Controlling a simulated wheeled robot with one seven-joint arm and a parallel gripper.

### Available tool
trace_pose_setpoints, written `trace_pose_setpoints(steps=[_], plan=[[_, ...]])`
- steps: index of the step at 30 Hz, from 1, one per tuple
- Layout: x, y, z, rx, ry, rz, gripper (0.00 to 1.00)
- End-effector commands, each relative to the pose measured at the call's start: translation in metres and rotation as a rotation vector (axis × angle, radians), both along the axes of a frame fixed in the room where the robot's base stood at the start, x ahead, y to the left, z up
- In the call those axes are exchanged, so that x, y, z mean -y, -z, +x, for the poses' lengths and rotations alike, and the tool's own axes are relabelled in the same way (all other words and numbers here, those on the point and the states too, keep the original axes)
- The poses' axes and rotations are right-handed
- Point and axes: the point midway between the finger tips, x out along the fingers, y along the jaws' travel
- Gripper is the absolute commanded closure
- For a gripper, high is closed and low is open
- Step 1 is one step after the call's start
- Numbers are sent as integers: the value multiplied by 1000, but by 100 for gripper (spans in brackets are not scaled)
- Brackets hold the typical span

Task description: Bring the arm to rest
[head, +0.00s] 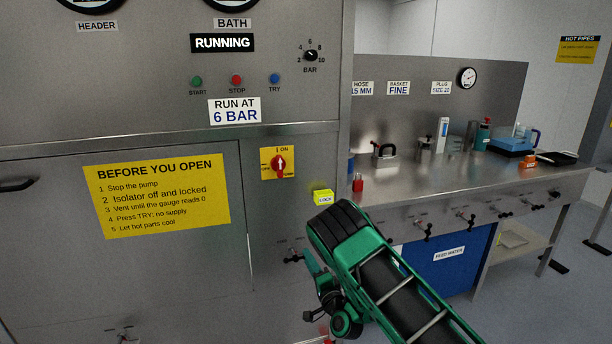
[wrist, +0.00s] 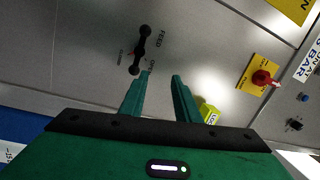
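My green arm (head: 395,285) reaches in from the lower right in the head view, in front of the steel panel. In the wrist view my gripper (wrist: 161,74) has its two green fingers apart, with nothing between them. A black valve handle (wrist: 140,50) labelled FEED is on the panel just beyond the fingertips, slightly left. The fingers look apart from it, though the depth is hard to judge. The same handle seems to show in the head view (head: 292,256), left of my arm. The fingertips are hard to make out in the head view.
A yellow lock box (head: 323,197) and a red-knobbed isolator (head: 279,163) are on the panel above my arm. A red padlock (head: 358,183) stands on the steel bench (head: 430,185) at right, with several tools and valves along its front. A sign (head: 223,43) reads RUNNING.

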Motion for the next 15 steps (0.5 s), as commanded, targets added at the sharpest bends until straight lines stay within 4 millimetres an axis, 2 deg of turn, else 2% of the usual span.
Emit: trace_pose_setpoints(steps=[1, 7, 11, 15], plan=[[4, -18, 7, -1, -10, -43, 71], [26, -61, 20, -43, -58, -245, 71], [50, -84, 20, -85, -82, -376, 71], [83, -105, 13, -146, -102, -513, 71]])
